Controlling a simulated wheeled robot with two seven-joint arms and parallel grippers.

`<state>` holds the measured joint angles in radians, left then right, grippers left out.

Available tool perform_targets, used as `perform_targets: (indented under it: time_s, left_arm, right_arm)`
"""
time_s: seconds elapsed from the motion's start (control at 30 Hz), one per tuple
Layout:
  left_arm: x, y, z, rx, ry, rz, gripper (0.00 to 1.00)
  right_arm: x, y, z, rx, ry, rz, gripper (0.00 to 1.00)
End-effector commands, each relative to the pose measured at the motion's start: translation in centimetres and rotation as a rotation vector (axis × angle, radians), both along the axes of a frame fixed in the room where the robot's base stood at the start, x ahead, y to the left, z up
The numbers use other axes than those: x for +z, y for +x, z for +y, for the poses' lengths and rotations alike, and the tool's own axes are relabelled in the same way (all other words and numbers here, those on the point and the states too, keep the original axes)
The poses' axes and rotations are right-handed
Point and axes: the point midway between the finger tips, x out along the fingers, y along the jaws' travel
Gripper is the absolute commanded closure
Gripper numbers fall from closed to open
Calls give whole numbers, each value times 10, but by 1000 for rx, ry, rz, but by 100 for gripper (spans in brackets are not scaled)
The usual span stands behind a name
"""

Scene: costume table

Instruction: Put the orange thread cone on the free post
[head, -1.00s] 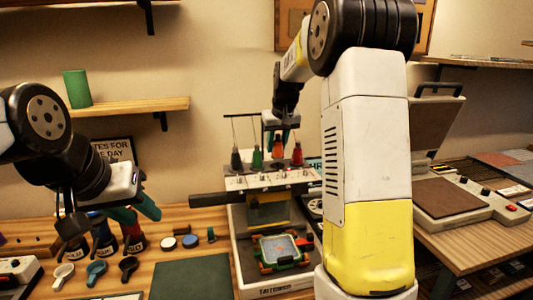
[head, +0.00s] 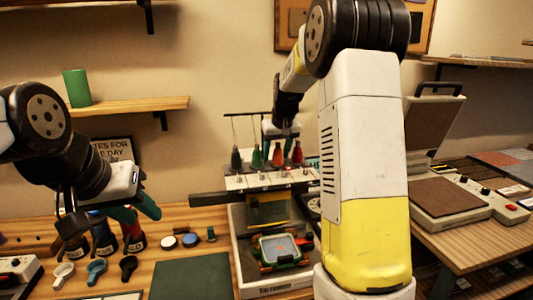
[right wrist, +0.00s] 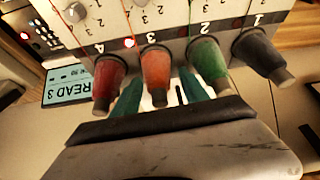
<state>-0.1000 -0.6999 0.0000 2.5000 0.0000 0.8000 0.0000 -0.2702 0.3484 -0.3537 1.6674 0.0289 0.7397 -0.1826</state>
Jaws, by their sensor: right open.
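The orange thread cone (head: 278,156) stands on the embroidery machine's top between the green cone (head: 257,158) and the red cone (head: 297,154). A dark grey cone (head: 236,159) stands at the left end. My right gripper (head: 280,137) is low over the orange cone. In the right wrist view its open teal fingers (right wrist: 160,94) reach to either side of the orange cone (right wrist: 156,70), beside the red and green cones. I cannot make out contact or an empty post. My left gripper (head: 135,210) hangs over the left table; its finger gap is unclear.
The embroidery machine (head: 255,183) has a thin thread rack above the cones. A hooped frame (head: 282,250) lies below it. Several dark bottles stand under my left gripper. A green mat (head: 190,277) lies at front, and a heat press (head: 450,200) stands at right.

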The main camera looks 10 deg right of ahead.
Motion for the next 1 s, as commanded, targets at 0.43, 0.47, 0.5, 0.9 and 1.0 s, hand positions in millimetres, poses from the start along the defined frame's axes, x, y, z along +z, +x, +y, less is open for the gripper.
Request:
perform_targets:
  time_s: [0.43,0.47,0.5,0.9,1.0]
  left_arm:
    - [0,0,0,0,0,0,64]
    - [0,0,0,0,0,0,64]
    - [0,0,0,0,0,0,64]
    - [0,0,0,0,0,0,64]
    - [0,0,0,0,0,0,64]
  right_arm:
    - [67,-26,-2,1,1,-6,48]
    - [73,-28,-2,1,1,-5,48]
    - [80,-31,-3,0,1,-5,48]
    - [118,-64,-4,-2,24,-9,48]
    - [123,-99,-2,-5,68,-23,48]
